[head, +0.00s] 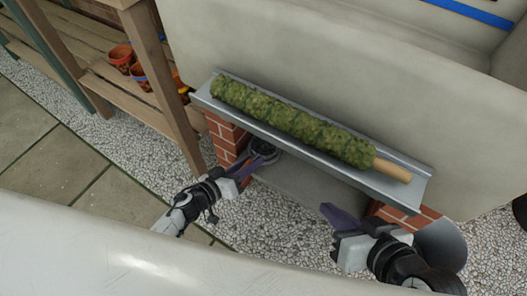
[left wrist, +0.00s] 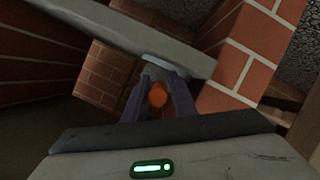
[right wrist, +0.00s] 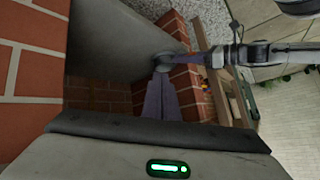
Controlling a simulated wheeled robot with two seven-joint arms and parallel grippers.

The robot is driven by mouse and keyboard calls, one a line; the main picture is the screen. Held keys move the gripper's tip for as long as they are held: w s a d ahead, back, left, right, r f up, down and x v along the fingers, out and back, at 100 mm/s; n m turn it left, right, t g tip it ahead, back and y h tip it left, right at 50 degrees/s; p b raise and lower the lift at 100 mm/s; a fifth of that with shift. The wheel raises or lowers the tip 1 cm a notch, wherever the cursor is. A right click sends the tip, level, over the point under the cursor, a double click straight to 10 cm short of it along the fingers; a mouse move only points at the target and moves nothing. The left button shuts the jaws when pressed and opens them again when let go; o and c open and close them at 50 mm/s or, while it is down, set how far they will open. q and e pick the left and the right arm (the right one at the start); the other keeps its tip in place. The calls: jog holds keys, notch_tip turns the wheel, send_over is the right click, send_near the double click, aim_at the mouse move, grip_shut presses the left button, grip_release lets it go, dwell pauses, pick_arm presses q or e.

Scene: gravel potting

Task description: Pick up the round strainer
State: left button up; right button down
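The round strainer appears to be the dark, round thing with a pale rim (head: 264,148) on the grey slab under the metal tray, by the left brick pier. A small grey round shape, likely the same strainer, shows beyond my fingers in the right wrist view (right wrist: 164,60). My left gripper (head: 249,164) is just in front of the strainer, fingers apart. In the left wrist view (left wrist: 158,95) an orange thing shows between the fingers; I cannot tell what it is. My right gripper (head: 328,211) is in front of the slab, at right, its fingers together and empty.
A metal tray (head: 300,143) holding a mossy pole (head: 295,122) lies across the brick piers above the slab. A wooden rack (head: 160,85) with terracotta pots (head: 121,56) stands at left. A grey disc (head: 445,242) shows behind my right wrist.

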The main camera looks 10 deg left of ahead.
pick_arm(q)
grip_shut()
jog(key=shift+r, duration=0.15)
